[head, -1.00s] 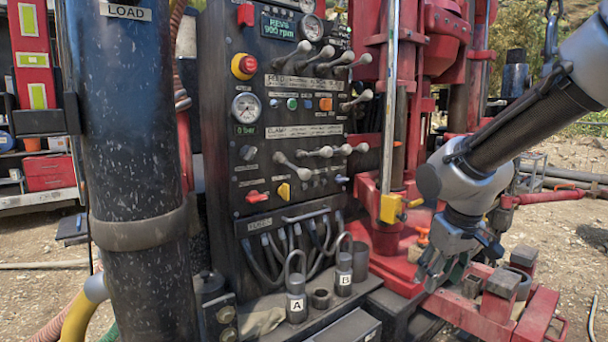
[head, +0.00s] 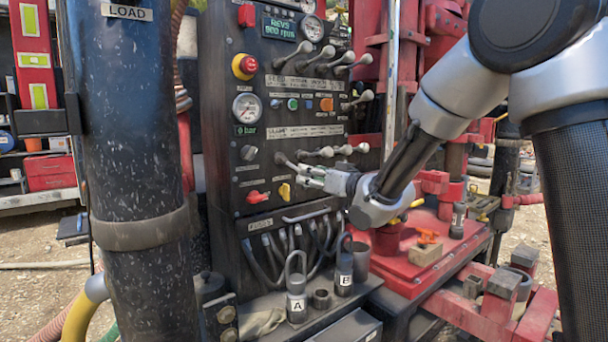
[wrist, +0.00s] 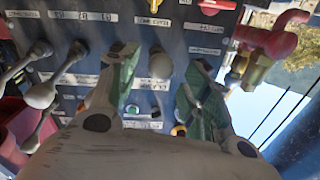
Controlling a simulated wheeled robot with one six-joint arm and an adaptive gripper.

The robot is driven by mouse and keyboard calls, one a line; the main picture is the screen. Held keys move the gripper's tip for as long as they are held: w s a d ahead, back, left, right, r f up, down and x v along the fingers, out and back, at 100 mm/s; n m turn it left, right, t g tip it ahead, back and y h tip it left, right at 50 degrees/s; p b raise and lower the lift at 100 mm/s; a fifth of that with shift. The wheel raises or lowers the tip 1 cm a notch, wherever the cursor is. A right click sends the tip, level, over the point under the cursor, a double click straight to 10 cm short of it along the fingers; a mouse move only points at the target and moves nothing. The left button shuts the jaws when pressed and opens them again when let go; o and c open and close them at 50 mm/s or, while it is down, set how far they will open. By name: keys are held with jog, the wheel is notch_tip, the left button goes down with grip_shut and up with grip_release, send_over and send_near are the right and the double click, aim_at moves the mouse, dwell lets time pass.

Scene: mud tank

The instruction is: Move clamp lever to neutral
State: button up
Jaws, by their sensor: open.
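The black control panel (head: 235,100) carries a lower row of levers under a label plate (head: 305,131) that appears to begin with CLAMP. The leftmost lever (head: 282,157) of that row slants down to the right, unlike its neighbours, and its knob end is hidden behind my gripper (head: 308,174) in the head view. In the wrist view, which shows the panel upside down, a pale round knob (wrist: 160,65) sits between the two green-padded fingers of my gripper (wrist: 161,80). The fingers are open, with visible gaps on both sides of the knob. Contact cannot be made out.
Neighbouring clamp-row levers (head: 326,152) stand close to the right of my gripper. A red knob (head: 257,197) and a yellow switch (head: 285,191) sit just below. Hoses and a metal handle (head: 305,215) lie lower. The red drill frame (head: 410,270) stands at right.

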jog(key=shift+x, duration=1.95)
grip_shut()
